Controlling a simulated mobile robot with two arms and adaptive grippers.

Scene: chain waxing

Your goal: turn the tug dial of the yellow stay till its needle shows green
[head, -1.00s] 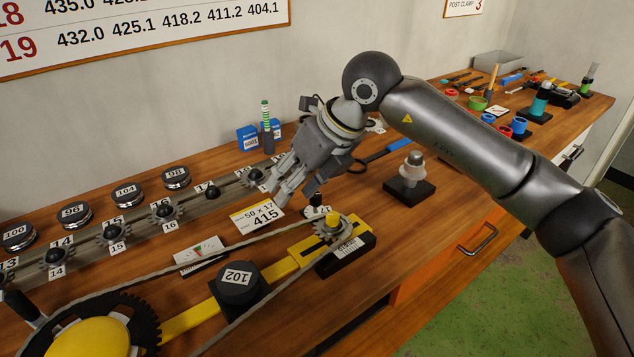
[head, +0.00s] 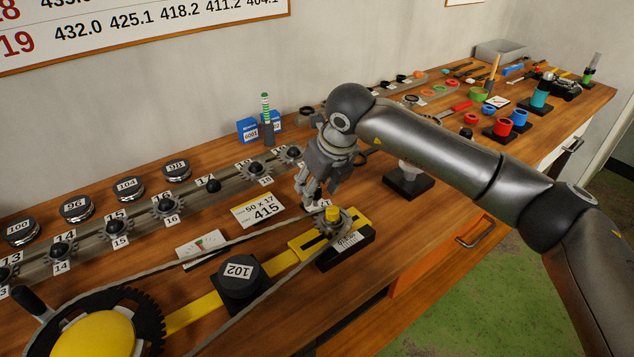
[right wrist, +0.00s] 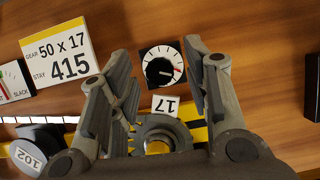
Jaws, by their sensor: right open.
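The yellow stay (head: 192,317) runs from the big chainwheel with the yellow hub (head: 95,335) to the 17 sprocket (head: 332,220) at its right end. The tug dial (right wrist: 162,66), a black knob on a white marked face, lies between the fingers of my right gripper (right wrist: 153,54) in the right wrist view. In the head view my right gripper (head: 311,200) is open, low by the sprocket, and largely hides the dial. No grip on the knob shows. The needle gauge (head: 203,246) has green and red marks; its needle is too small to read. My left gripper is out of view.
A chain (head: 240,240) loops around the chainwheel and sprocket. The black 102 weight (head: 240,277) stands by the stay. A 50 x 17 card (head: 258,210) stands behind. A grey post on a black base (head: 408,187) is right of the gripper.

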